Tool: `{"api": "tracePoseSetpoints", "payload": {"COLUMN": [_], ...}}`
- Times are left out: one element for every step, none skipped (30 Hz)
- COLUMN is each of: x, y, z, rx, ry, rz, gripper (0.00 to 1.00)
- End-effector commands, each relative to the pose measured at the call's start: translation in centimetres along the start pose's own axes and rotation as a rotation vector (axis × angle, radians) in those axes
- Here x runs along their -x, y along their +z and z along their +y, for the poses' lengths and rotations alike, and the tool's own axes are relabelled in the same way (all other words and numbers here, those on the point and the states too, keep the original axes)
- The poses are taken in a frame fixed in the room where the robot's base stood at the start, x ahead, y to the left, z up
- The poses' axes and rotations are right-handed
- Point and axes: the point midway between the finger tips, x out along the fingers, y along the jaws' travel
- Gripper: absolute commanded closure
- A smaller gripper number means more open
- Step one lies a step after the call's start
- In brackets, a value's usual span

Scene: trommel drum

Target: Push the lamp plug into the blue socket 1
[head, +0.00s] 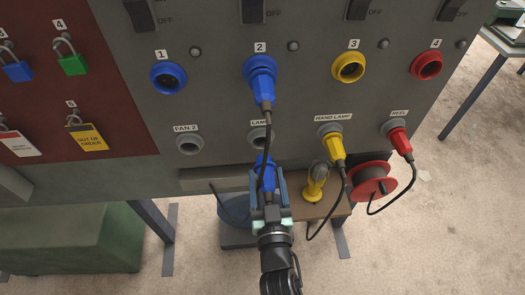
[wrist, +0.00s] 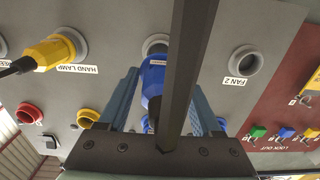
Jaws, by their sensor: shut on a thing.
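My gripper (head: 268,182) is shut on a blue plug (head: 264,163), just below the grey LAMP holder (head: 257,136). In the wrist view the plug (wrist: 152,78) sits between the fingers, its front end close to the holder's ring (wrist: 155,43). I cannot tell whether they touch. Blue socket 1 (head: 168,78) is up and left of my gripper on the grey panel, with nothing in it. Another blue plug (head: 262,88) is in socket 2. Its black cable hangs down in front of my gripper and the held plug, and a broad dark bar crosses the wrist view.
Yellow socket 3 (head: 348,67) and red socket 4 (head: 426,66) are empty. The FAN 2 holder (head: 188,142) is empty. Yellow (head: 333,146) and red (head: 399,140) plugs sit in the HAND LAMP and REEL holders. A red reel (head: 370,183) stands right of my gripper.

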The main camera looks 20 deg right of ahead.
Motion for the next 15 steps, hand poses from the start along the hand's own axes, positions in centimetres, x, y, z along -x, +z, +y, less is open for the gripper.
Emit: {"api": "tracePoseSetpoints", "payload": {"x": [0.4, 0.6, 0.8, 1.0, 1.1, 1.4, 1.6, 1.8, 2.0, 2.2, 2.4, 2.6, 2.8, 3.0, 3.2], "y": [-0.1, 0.0, -0.1, -0.1, -0.1, -0.1, -0.1, -0.1, -0.1, -0.1, -0.1, -0.1, -0.1, -0.1, -0.1], "z": [0.0, 0.0, 0.0, 0.0, 0.0, 0.0, 0.0, 0.0, 0.0, 0.0, 0.0, 0.0, 0.0, 0.0, 0.0], "rx": [-0.001, -0.001, -0.001, -0.001, -0.001, -0.001, -0.001, -0.001, -0.001, 0.0, 0.0, 0.0, 0.0, 0.0, 0.0], "ry": [0.0, 0.0, 0.0, 0.0, 0.0, 0.0, 0.0, 0.0, 0.0, 0.0, 0.0, 0.0, 0.0, 0.0, 0.0], "rz": [0.0, 0.0, 0.0, 0.001, 0.001, 0.001, 0.001, 0.001, 0.001, 0.001, 0.001, 0.001, 0.001, 0.001, 0.001], "gripper": [1.0, 1.0, 1.0, 1.0, 1.0, 1.0, 1.0, 1.0, 1.0, 1.0, 1.0, 1.0, 1.0, 1.0, 1.0]}}
